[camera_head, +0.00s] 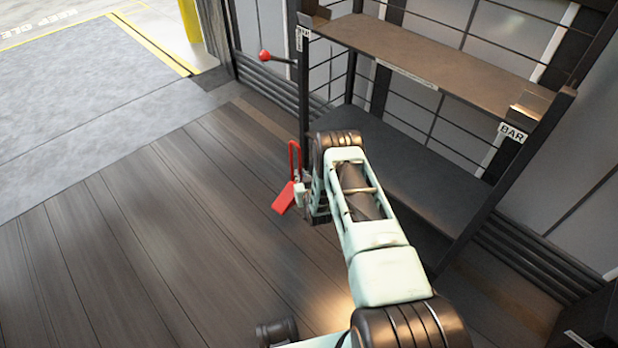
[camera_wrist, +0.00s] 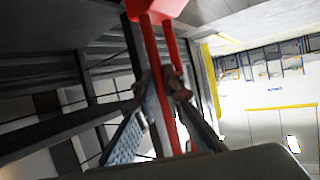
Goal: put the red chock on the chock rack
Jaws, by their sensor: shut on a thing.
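The red chock (camera_head: 284,198) hangs beside the front left post of a dark shelf rack, off the floor. It has a red loop handle (camera_head: 294,158). My gripper (camera_head: 302,192) is shut on this handle, and my arm hides part of it. In the wrist view the fingers (camera_wrist: 166,85) close on the red handle bars, with the chock's red body (camera_wrist: 155,8) at the top edge. The rack has a brown upper shelf (camera_head: 420,55) and a dark lower shelf (camera_head: 420,165). Both look empty in their visible middle parts.
A label reading BAR (camera_head: 512,133) is on the rack's right post, and a small label (camera_head: 303,38) is on its left post. A lever with a red ball (camera_head: 265,56) sticks out left of the rack. The plank floor (camera_head: 130,240) at left is clear.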

